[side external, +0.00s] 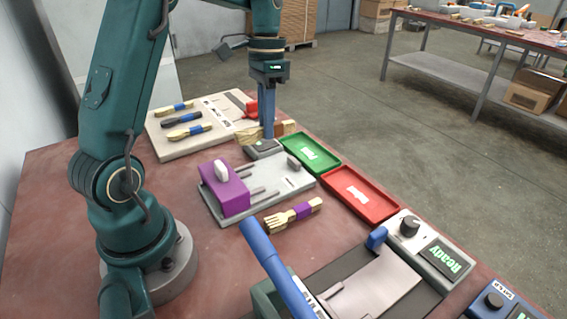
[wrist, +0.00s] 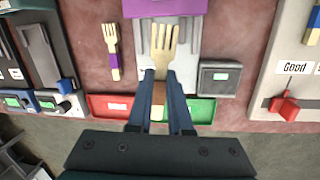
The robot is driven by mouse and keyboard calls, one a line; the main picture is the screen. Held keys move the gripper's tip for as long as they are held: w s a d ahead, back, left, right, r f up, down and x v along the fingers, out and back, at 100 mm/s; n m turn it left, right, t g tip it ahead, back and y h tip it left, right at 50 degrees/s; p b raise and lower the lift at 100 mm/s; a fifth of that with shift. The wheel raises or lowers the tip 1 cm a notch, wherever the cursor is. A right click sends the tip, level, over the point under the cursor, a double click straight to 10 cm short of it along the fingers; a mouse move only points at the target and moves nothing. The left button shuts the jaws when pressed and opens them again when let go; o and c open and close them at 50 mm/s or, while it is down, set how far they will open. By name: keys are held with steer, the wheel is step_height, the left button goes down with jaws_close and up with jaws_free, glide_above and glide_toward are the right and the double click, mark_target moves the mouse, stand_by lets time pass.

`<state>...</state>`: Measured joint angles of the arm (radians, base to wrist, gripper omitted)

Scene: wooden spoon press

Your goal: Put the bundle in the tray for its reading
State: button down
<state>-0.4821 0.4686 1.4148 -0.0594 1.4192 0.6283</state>
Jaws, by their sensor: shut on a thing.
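My gripper (side external: 267,132) is shut on a bundle of pale wooden forks, which is held crosswise above the table, tines to one side. In the wrist view the bundle (wrist: 164,45) points up the picture between the fingers (wrist: 160,88), with a brown stretch at the grip. The green tray (side external: 327,172) lies close by, below and right of the held bundle; in the wrist view it sits partly behind the fingers. The red tray (side external: 381,213) lies beside it. Both have white labels that I cannot read. A small grey box (side external: 263,149) with a dark face stands near the gripper.
A grey plate with a purple block (side external: 222,190) stands left of the trays. A purple-banded fork bundle (side external: 293,215) lies on the table. A board (side external: 165,148) holds several blue-banded pieces; its label reads "Good" in the wrist view.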

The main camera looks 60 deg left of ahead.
mark_target(268, 178)
step_height(268, 178, down, 10)
steer(key=shift+r, duration=0.2)
steer(key=c, duration=0.8)
jaws_free()
steer(key=shift+c, duration=0.2)
steer(key=shift+f, duration=0.1)
steer(key=r, duration=0.4)
steer(key=shift+w+a+r, duration=0.25)
steer(key=shift+w+a, duration=0.05)
steer(key=s+d+r+n+t+y, duration=0.1)
steer(key=s+d+r+t, duration=0.5)
steer(key=s+d+r, duration=0.3)
steer(key=s+d, duration=0.2)
steer(key=d, duration=0.1)
steer(key=shift+d+r+y, duration=0.15)
steer(key=shift+d+y, duration=0.05)
steer(key=shift+y, duration=0.1)
steer(key=shift+o, duration=0.6)
steer(key=shift+s+d+f+n+t, duration=0.2)
steer(key=shift+s+d+n+t, duration=0.1)
steer(key=shift+s+t, duration=0.25)
